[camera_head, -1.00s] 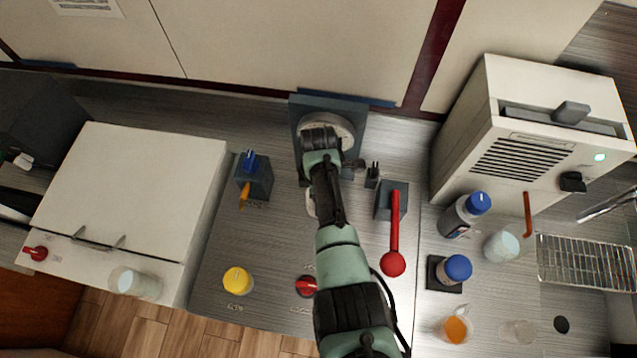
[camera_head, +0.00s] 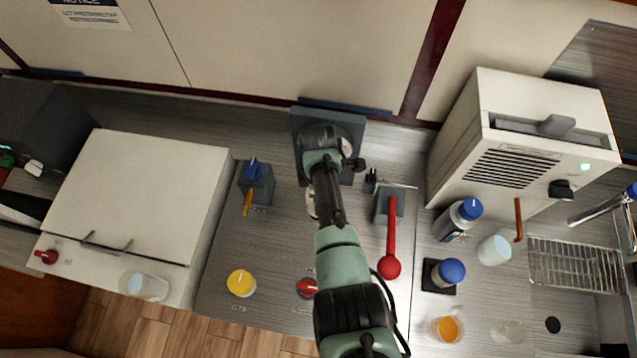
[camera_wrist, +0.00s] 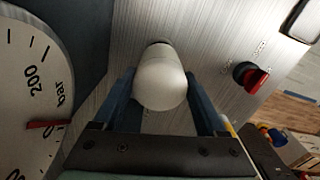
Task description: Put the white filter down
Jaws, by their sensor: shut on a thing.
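The white filter (camera_wrist: 160,82) is a smooth, rounded white body in the wrist view. My gripper (camera_wrist: 157,92) has its two blue fingers on either side of it and is shut on it. The filter's far end points toward the brushed-metal panel; I cannot tell whether it touches the panel. In the head view a small pale part, probably the filter (camera_head: 311,203), shows at the left of my arm. My arm hides the rest of it and the fingers there.
A pressure gauge (camera_wrist: 28,95) is close on the left in the wrist view. A red knob (camera_wrist: 250,77) sits to the right. In the head view a red lever (camera_head: 391,235) stands right of my arm, an orange-handled switch (camera_head: 248,202) left. A yellow knob (camera_head: 241,283) is near the front edge.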

